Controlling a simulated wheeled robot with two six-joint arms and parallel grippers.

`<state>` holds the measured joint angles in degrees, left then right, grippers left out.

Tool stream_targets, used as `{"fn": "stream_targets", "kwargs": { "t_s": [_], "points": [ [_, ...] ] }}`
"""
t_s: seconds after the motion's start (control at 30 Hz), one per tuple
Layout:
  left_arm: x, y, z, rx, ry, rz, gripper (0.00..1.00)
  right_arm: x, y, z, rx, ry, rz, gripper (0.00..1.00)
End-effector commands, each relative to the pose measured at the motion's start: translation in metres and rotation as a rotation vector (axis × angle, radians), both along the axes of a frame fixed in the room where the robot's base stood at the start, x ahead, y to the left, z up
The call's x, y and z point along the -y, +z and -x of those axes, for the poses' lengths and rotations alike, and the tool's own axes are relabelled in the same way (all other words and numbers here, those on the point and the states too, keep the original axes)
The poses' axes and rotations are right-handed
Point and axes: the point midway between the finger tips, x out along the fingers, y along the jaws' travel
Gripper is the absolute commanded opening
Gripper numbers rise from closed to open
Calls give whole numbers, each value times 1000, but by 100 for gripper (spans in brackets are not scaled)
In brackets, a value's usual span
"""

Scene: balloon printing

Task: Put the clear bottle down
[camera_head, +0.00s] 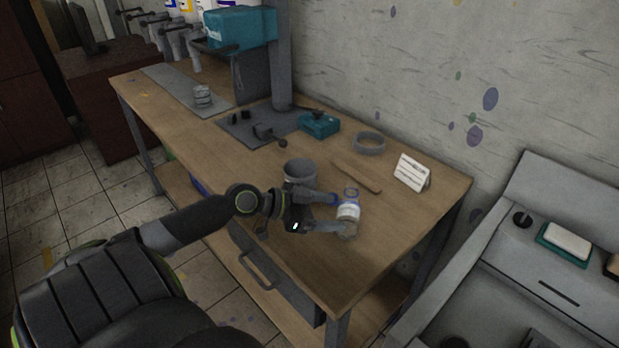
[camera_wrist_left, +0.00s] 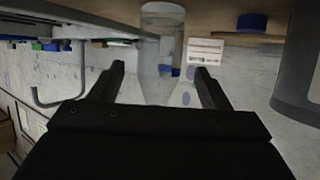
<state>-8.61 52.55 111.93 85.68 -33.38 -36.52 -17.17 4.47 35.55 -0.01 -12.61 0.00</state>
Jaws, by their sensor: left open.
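The clear bottle (camera_head: 348,211), with a pale band around it, stands upright on the workbench (camera_head: 268,196) near its front right. My left gripper (camera_head: 343,215) is open, with one finger on each side of the bottle. In the left wrist view the scene appears upside down. There the clear bottle (camera_wrist_left: 162,42) shows between the open fingers of the left gripper (camera_wrist_left: 160,68), its base towards the table. Whether a finger touches it cannot be told. My right gripper is in neither view.
A grey pot (camera_head: 300,171) stands close behind the left gripper. A wooden strip (camera_head: 357,177), a grey ring (camera_head: 369,143), a white card (camera_head: 412,172) and a teal box (camera_head: 319,125) lie farther back. A drawer handle (camera_head: 257,272) juts out in front.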

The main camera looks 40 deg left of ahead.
Motion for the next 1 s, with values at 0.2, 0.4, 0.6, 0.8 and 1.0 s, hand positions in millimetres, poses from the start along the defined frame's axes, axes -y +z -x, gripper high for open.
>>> {"fn": "stream_targets", "kwargs": {
  "t_s": [0.2, 0.4, 0.6, 0.8, 1.0],
  "points": [
    [-14, 9, 21, -3, -3, -4, 70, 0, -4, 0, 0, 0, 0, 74],
    [-21, 15, 31, -2, -2, -1, 70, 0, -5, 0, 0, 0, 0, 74],
    [-24, 18, 35, -1, 0, 0, 70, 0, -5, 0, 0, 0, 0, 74],
    [-24, 18, 35, -1, 0, 0, 70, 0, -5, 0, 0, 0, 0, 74],
    [-24, 18, 35, -1, 0, 0, 70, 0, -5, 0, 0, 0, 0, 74]
  ]
}}
